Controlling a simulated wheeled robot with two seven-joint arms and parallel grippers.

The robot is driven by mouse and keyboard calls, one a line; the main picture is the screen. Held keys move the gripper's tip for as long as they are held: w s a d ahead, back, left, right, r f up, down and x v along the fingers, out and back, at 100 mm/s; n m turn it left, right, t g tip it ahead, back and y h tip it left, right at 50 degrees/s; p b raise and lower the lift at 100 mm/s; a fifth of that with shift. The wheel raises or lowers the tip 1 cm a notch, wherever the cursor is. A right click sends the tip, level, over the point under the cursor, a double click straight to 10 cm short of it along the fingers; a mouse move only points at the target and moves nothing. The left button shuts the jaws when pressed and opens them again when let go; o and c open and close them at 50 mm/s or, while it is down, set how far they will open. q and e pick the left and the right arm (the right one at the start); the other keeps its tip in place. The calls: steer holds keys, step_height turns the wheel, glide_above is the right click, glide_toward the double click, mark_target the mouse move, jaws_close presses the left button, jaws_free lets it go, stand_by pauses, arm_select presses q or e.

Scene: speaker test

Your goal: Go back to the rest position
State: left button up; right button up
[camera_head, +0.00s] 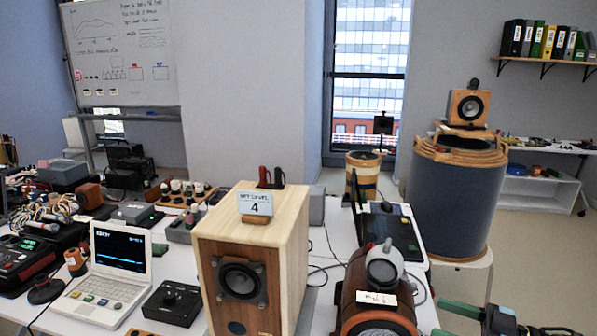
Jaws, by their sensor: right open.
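My right gripper (548,329) is at the bottom right edge, dark with green parts, and partly cut off by the frame. It is open, and I see nothing between its fingers. It is to the right of a brown rounded speaker (352,290) and apart from the wooden box speaker (250,260). My left gripper is not in view.
A white table (335,245) holds the speakers, a white laptop (105,275), a black knob box (172,303) and a dark device (390,230). A large blue-grey drum (450,205) with a small speaker (468,107) on top stands at right. Floor (540,240) shows clear beyond my right gripper.

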steer(key=s+a+f+m+t+h, duration=0.25)
steer(key=a+f+m+h, duration=0.4)
steer(key=a, duration=0.75)
steer(key=s+d+f+m+g+h, duration=0.1)
steer(key=s+d+f+g+h, duration=0.15)
steer(key=s, duration=0.45)
steer(key=s+d+f+m+g+h, duration=0.1)
steer(key=s+f+g+h, duration=0.25)
steer(key=s, duration=0.45)
steer(key=s+d+f+m+g+h, duration=0.1)
steer(key=s+d+f+g+h, duration=0.15)
steer(key=s, duration=0.45)
step_height(320, 180, down, 24)
steer(key=s+g, duration=0.2)
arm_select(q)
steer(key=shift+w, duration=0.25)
arm_select(e)
steer(key=s+d+f+g, duration=0.1)
steer(key=s+d+f, duration=0.1)
steer(key=s+f, duration=1.3)
steer(key=shift+s+d+n, duration=0.25)
steer(key=shift+s+n, duration=0.1)
steer(key=shift+s, duration=0.2)
